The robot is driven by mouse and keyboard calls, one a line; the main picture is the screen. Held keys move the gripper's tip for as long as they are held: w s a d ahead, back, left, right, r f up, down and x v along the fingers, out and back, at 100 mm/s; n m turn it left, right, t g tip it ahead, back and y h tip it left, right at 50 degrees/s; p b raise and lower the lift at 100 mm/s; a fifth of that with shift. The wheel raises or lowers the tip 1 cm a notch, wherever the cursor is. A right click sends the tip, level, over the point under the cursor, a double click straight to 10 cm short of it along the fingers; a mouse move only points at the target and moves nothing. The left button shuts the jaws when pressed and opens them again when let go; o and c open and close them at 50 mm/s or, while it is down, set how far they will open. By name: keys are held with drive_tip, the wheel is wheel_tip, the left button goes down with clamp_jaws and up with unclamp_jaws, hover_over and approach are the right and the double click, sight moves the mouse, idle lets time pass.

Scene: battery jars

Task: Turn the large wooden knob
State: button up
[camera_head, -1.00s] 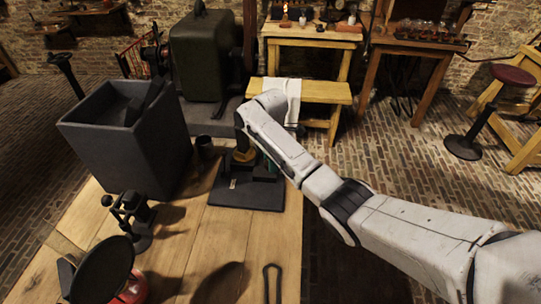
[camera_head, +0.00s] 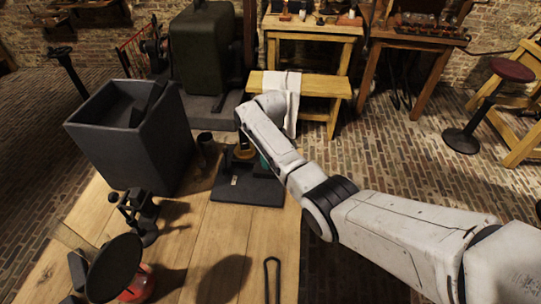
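A dark flat-based device (camera_head: 246,192) sits near the far edge of the wooden table. A round yellow-brown part (camera_head: 244,154) shows on it and looks like the wooden knob, though most of it is hidden. My gripper (camera_head: 242,143) points down right at this part, at the end of my white arm. Its dark fingers are small and merge with the device, so I cannot tell whether they are open or touch the knob.
A tall grey open box (camera_head: 135,140) stands left of the device, with a dark cylindrical cup (camera_head: 207,145) between them. A small black stand (camera_head: 137,215), a black disc (camera_head: 114,268) over a red object, and a dark looped tool (camera_head: 272,278) are nearer. Bare table (camera_head: 215,235) lies between.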

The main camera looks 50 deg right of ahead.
drive_tip(key=m, duration=0.4)
drive_tip(key=shift+r+m+p, duration=0.1)
drive_tip(key=shift+m+p, duration=0.2)
drive_tip(key=m, duration=1)
drive_tip(key=shift+w+m, duration=0.1)
drive_tip(key=shift+m, duration=2.9)
drive_tip(key=o, duration=1.1)
drive_tip(key=shift+c, duration=0.2)
wheel_tip(320, 180, up, 11)
drive_tip(key=b, duration=0.1)
